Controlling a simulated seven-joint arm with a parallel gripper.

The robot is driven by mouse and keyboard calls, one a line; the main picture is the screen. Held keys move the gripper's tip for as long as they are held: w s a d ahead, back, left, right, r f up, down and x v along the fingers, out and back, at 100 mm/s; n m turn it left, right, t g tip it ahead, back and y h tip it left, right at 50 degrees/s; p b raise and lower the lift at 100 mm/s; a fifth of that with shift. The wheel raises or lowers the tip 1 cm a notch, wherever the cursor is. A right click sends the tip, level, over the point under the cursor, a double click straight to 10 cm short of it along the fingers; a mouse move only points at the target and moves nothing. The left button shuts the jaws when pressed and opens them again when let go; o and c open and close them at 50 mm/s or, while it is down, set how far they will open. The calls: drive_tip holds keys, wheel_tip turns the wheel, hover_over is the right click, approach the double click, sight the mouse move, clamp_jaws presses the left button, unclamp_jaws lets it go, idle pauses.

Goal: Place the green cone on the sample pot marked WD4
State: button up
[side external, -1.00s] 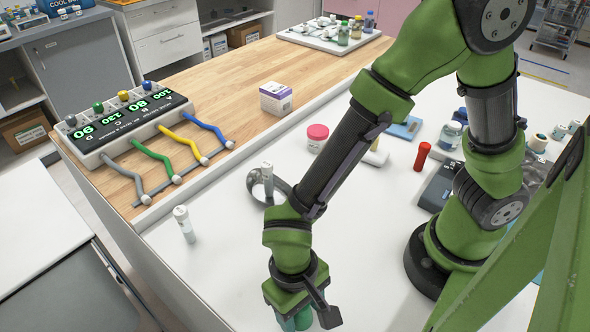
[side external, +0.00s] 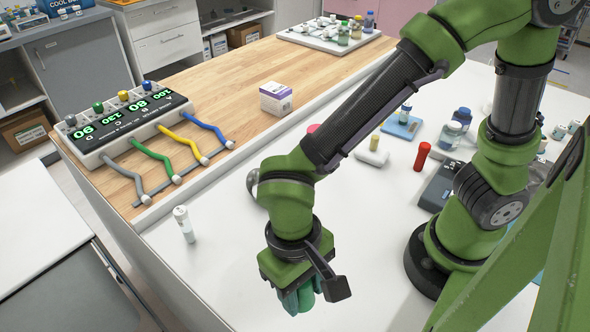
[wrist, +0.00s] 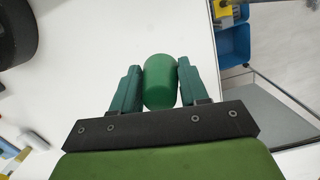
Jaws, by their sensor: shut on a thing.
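My gripper (side external: 298,298) is at the near side of the white table in the side external view. Its teal fingers (wrist: 152,88) are shut on the green cone (wrist: 160,82), which shows in the wrist view as a rounded, tapering green piece between them. In the side external view the cone is partly hidden by the fingers. No marking WD4 can be read in any view.
A grey round-ended thing (side external: 252,182) is mostly hidden behind my arm. A red cylinder (side external: 422,156), a white bottle (side external: 372,157) and blue-capped jars (side external: 452,132) stand to the right. The device with coloured tubes (side external: 125,125) is at the left. The near table is clear.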

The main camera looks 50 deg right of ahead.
drive_tip(key=shift+w+d+r, duration=0.15)
drive_tip(key=shift+w+r, duration=0.15)
drive_tip(key=shift+r, duration=0.25)
drive_tip(key=shift+w+d+r, duration=0.15)
drive_tip(key=shift+w+r, duration=0.1)
drive_tip(key=shift+r, duration=0.25)
drive_tip(key=w+d+r+m+t+y, duration=0.1)
drive_tip(key=w+d+m, duration=0.7)
drive_tip(key=w+d, duration=0.45)
drive_tip(key=s+d+m+t, duration=0.1)
drive_tip(key=s+d+m, duration=0.1)
drive_tip(key=d+m, duration=1.55)
drive_tip(key=w+d+n, duration=0.1)
drive_tip(key=w+d, duration=0.2)
drive_tip(key=w, duration=0.2)
drive_tip(key=w+d+n, duration=0.2)
drive_tip(key=w+d, duration=0.1)
drive_tip(key=w, duration=0.2)
drive_tip(key=w+d+n, duration=0.2)
drive_tip(key=w+d, duration=0.1)
drive_tip(key=w, duration=0.1)
drive_tip(key=shift+w+d+f, duration=0.15)
drive_tip(key=shift+w+f, duration=0.2)
drive_tip(key=shift+w, duration=0.05)
drive_tip(key=shift+f, duration=1.75)
